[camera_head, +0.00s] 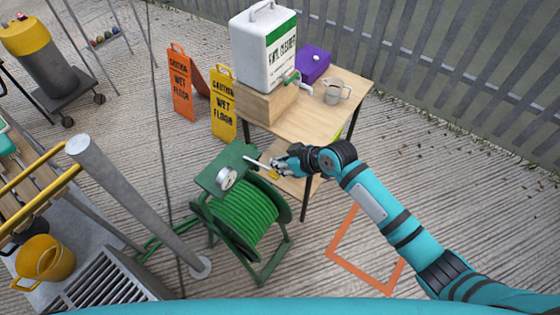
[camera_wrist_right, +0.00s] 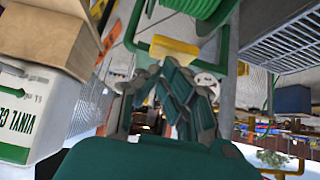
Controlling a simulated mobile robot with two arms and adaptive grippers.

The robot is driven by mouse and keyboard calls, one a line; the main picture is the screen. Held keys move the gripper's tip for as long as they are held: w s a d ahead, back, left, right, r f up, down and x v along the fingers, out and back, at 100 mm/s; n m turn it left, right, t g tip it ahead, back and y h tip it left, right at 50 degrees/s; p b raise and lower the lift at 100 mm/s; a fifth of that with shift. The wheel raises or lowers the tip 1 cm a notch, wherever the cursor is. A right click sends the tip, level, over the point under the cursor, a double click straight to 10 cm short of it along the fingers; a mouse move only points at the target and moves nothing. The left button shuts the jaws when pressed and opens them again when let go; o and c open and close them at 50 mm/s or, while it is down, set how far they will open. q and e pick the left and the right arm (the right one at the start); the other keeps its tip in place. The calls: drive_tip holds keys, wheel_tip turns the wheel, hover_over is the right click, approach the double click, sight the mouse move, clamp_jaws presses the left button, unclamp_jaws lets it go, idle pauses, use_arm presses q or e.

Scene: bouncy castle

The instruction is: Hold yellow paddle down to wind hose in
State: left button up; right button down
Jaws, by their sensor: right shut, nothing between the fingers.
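The green hose reel (camera_head: 245,210) stands on the ribbed floor, with green hose wound on its drum. A pale lever sticks out from the box on top of the reel and ends in a small yellow paddle (camera_head: 273,174). My right gripper (camera_head: 279,165) is shut and empty, right at the paddle's end of the lever. In the right wrist view the yellow paddle (camera_wrist_right: 174,47) lies just beyond the fingertips of the gripper (camera_wrist_right: 172,66). I cannot tell whether they touch. Part of the green hose drum (camera_wrist_right: 195,8) shows at the top there. My left gripper is not in view.
A wooden table (camera_head: 318,105) behind the reel bears a white cleaner jug (camera_head: 262,55), a purple box (camera_head: 314,64) and a metal mug (camera_head: 333,93). A grey post (camera_head: 135,205) stands left of the reel. Orange (camera_head: 181,85) and yellow (camera_head: 222,105) wet-floor signs stand behind.

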drive_tip(key=f+y+b, duration=0.1)
drive_tip(key=b, duration=0.2)
drive_tip(key=d+f+t+y+b, duration=0.1)
drive_tip(key=f+b, duration=0.1)
drive_tip(key=b, duration=0.2)
drive_tip(key=s+f+t+y+b, duration=0.1)
drive_tip(key=b, duration=0.2)
drive_tip(key=shift+d+f+b, duration=0.2)
drive_tip(key=shift+f+b, duration=0.1)
idle(1.9)
drive_tip(key=shift+r+p, duration=0.65)
drive_tip(key=shift+r, duration=0.1)
